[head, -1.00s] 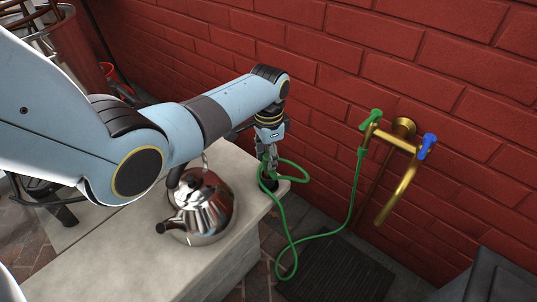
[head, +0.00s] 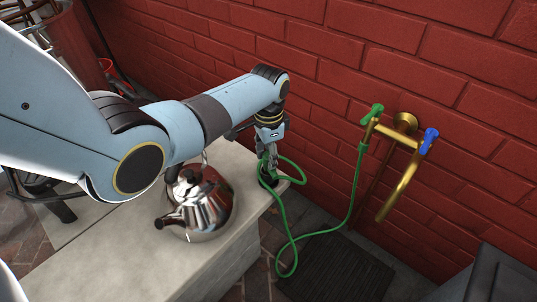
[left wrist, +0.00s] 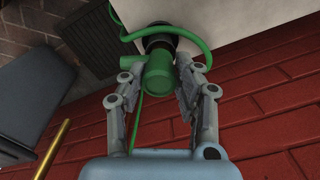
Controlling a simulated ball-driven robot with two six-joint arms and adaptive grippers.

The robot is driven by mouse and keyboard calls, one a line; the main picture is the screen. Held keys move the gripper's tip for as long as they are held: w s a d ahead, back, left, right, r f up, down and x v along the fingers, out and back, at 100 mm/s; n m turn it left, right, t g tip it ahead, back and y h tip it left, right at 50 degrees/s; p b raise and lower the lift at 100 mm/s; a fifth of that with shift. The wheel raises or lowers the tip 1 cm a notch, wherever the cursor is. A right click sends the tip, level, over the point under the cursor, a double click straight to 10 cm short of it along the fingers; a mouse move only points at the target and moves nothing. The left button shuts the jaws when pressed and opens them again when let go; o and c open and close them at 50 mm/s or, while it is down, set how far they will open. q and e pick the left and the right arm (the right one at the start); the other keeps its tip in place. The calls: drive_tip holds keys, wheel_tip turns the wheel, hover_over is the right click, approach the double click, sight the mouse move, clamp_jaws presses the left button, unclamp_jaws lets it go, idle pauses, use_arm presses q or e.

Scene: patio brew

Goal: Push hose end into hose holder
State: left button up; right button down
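The green hose end (left wrist: 158,75) sits between the two fingers of my left gripper (left wrist: 160,78) in the left wrist view. Both fingers lie close along its sides and look shut on it. The black round hose holder (left wrist: 160,36) is directly beyond the hose end, at the edge of the pale counter. The hose end appears lined up with it; how deep it sits is hidden. In the head view my left gripper (head: 269,160) points down at the counter's far corner, with the green hose (head: 284,225) looping around it. My right gripper is not in view.
A steel kettle (head: 205,212) stands on the pale counter (head: 125,235) below my left arm. The hose runs to a brass tap (head: 388,133) on the red brick wall (head: 340,60). A dark mat (head: 335,272) lies on the floor right of the counter.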

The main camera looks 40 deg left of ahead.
use_arm(q)
drive_tip(key=o, duration=0.5)
wheel_tip(320, 180, up, 12)
idle(0.4)
